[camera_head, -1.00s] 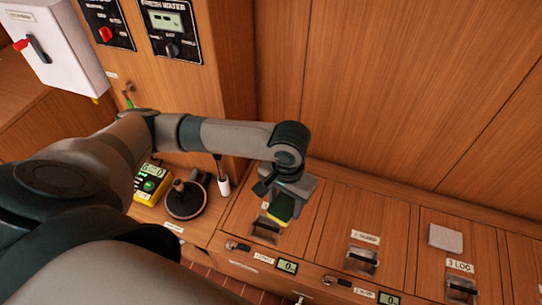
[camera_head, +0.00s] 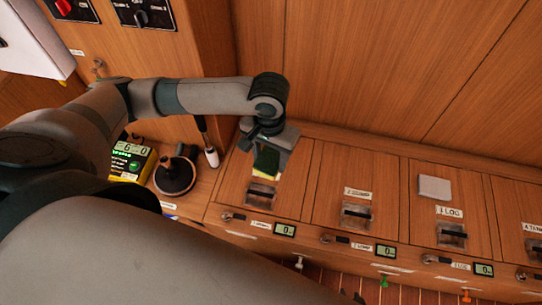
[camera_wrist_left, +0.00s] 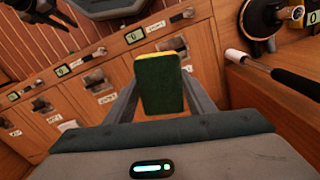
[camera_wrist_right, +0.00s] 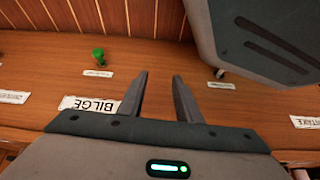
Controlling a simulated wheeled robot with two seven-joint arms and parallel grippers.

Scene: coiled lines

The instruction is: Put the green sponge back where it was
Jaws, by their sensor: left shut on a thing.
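The green sponge (camera_head: 267,161) has a dark green face and a yellow edge. My left gripper (camera_head: 268,150) is shut on it and holds it over the leftmost hatch lid of the wooden counter. In the left wrist view the sponge (camera_wrist_left: 159,82) sits between the fingers of my left gripper (camera_wrist_left: 160,95), with the counter behind it. Whether it touches the lid I cannot tell.
Several lids with latches line the counter; a pale square pad (camera_head: 434,187) lies on the lid marked 3 LOG. A wood wall rises behind.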

